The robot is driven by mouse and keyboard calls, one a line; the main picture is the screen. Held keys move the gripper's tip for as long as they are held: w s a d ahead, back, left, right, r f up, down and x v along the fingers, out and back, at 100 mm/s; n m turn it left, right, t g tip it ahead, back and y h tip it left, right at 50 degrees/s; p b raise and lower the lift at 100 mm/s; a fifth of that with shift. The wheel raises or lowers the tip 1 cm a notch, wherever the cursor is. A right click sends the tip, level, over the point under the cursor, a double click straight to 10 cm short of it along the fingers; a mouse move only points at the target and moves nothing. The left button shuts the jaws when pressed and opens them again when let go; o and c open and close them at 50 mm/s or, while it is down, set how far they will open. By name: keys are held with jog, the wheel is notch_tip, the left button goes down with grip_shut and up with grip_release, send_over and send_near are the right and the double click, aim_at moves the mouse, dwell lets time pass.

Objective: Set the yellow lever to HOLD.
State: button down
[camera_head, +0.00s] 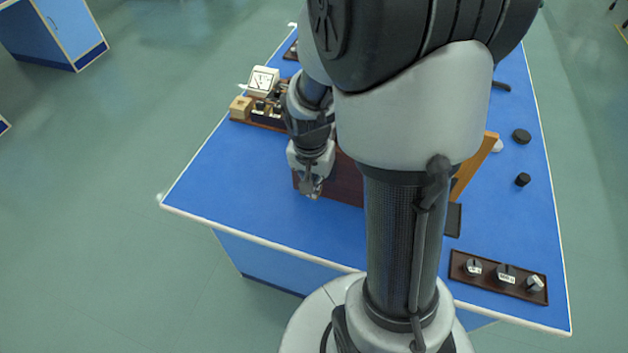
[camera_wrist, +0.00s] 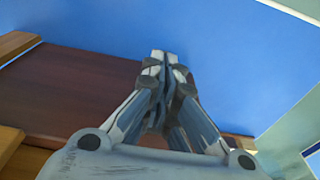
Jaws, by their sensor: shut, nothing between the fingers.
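I cannot make out a yellow lever or a HOLD mark in either view; my own arm covers much of the bench in the head view. My gripper (camera_head: 313,190) points down near the front edge of a dark red-brown board (camera_head: 344,185). In the wrist view my gripper (camera_wrist: 165,57) has its fingers together with nothing between them. There the same brown board (camera_wrist: 70,95) lies to the left of and below the fingertips, and bare blue bench top is beyond them. I cannot tell whether the fingers touch anything.
The blue bench (camera_head: 215,180) is clear at front left. A meter (camera_head: 263,80) and a small wooden block (camera_head: 240,106) stand at back left. A tilted wooden piece (camera_head: 476,165) rises right of my arm. A knob tray (camera_head: 460,270) lies front right, black discs (camera_head: 521,136) behind.

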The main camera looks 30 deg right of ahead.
jog(key=shift+s+a+f+b, duration=0.2)
jog(key=shift+f+b, duration=0.25)
jog(key=shift+f, duration=0.2)
jog(key=shift+s+a+f+b, duration=0.15)
jog(key=shift+f+b, duration=0.25)
jog(key=shift+f, duration=0.25)
jog(key=shift+r, duration=0.25)
jog(key=shift+r+p, duration=0.7)
